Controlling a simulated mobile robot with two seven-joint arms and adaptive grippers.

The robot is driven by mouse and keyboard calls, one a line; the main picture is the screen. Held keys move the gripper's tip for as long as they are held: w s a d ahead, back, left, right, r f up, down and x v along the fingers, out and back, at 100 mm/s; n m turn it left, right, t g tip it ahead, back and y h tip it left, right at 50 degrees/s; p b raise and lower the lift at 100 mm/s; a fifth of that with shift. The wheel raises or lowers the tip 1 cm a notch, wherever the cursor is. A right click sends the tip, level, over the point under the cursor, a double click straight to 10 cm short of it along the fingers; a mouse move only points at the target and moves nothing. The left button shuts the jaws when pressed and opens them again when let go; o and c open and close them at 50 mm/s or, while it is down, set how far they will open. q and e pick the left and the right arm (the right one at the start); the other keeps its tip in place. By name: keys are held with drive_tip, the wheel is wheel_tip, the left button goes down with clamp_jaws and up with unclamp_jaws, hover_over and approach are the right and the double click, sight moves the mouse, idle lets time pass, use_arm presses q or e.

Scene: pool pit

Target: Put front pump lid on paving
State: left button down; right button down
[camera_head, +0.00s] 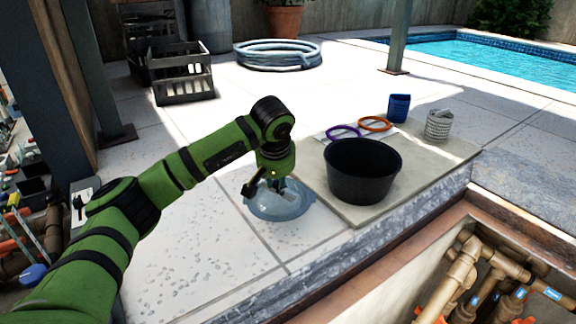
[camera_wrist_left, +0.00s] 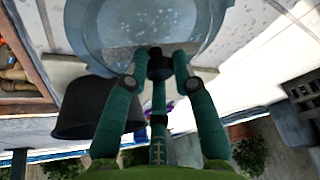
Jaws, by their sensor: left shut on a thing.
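The front pump lid (camera_head: 279,203) is a round, clear bluish disc with a rim, lying roughly level over the pale paving (camera_head: 190,262), left of the black tub. I cannot tell whether it touches the paving or hangs just above it. My left gripper (camera_head: 276,184) comes down from above and is shut on the middle of the lid. In the left wrist view the lid (camera_wrist_left: 110,32) fills the top, with the fingers of my left gripper (camera_wrist_left: 160,62) closed at its dark central knob. My right gripper is not in view.
A black tub (camera_head: 362,172) stands on a mat just right of the lid, with purple and orange rings (camera_head: 374,124), a blue cup (camera_head: 399,107) and a pale container (camera_head: 438,125) behind. The open pit with pipes (camera_head: 462,262) lies front right. Paving left is clear.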

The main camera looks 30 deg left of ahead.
sight(277, 198)
use_arm(q)
drive_tip(key=shift+s+f+b, duration=0.35)
drive_tip(key=shift+s, duration=0.05)
drive_tip(key=shift+f+b, duration=0.3)
drive_tip(key=shift+f, duration=0.1)
drive_tip(key=shift+w+f+b, duration=0.15)
drive_tip(key=shift+f+b, duration=1.2)
drive_tip(key=shift+f, duration=0.65)
drive_tip(key=shift+f+b, duration=0.35)
drive_tip(key=shift+f, duration=0.15)
drive_tip(key=c, duration=0.9)
unclamp_jaws()
drive_tip(key=shift+c, duration=0.2)
drive_tip(key=shift+r, duration=0.1)
drive_tip(key=v, duration=1.2)
